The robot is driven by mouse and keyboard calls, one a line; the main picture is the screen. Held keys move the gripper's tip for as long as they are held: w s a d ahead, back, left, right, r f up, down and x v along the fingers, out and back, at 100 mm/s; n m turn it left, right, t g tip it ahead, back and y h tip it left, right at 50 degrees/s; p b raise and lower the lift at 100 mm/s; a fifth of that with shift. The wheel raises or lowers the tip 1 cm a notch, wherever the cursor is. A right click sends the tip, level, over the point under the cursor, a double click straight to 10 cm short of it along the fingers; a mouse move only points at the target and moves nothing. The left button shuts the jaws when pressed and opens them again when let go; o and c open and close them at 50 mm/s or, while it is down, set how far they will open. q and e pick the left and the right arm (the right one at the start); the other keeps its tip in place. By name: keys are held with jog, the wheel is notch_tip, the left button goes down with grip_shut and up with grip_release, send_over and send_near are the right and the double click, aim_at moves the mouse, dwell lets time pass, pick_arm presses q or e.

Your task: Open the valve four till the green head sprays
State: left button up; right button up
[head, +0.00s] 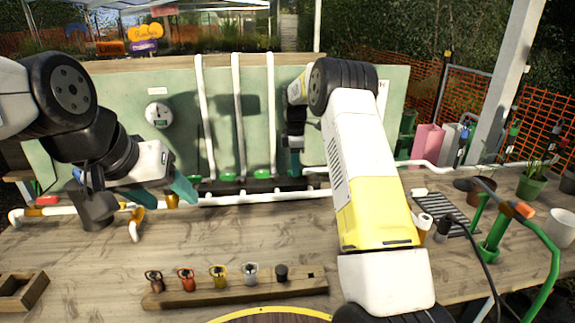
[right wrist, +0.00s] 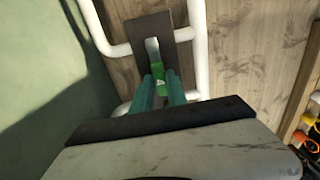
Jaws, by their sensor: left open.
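Green valve handles (head: 228,176) sit in a row at the feet of white upright pipes on the green back panel. My right gripper (head: 293,170) is at the right end of that row. In the right wrist view its teal fingers (right wrist: 160,88) stand on either side of a green handle (right wrist: 159,73) with a metal lever, over a dark plate, and look closed on it. My left gripper (head: 132,186) is open and empty above the white pipe at the left. A small green-topped head (head: 515,128) stands at the far right. I see no spray.
A wooden rack (head: 235,291) with several small coloured fittings lies at the front. A round gauge (head: 158,114) is on the panel. A green pipe stand (head: 495,240) with an orange end, a white cup (head: 560,227) and potted plants fill the right.

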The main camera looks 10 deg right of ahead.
grip_shut()
dwell(1.1)
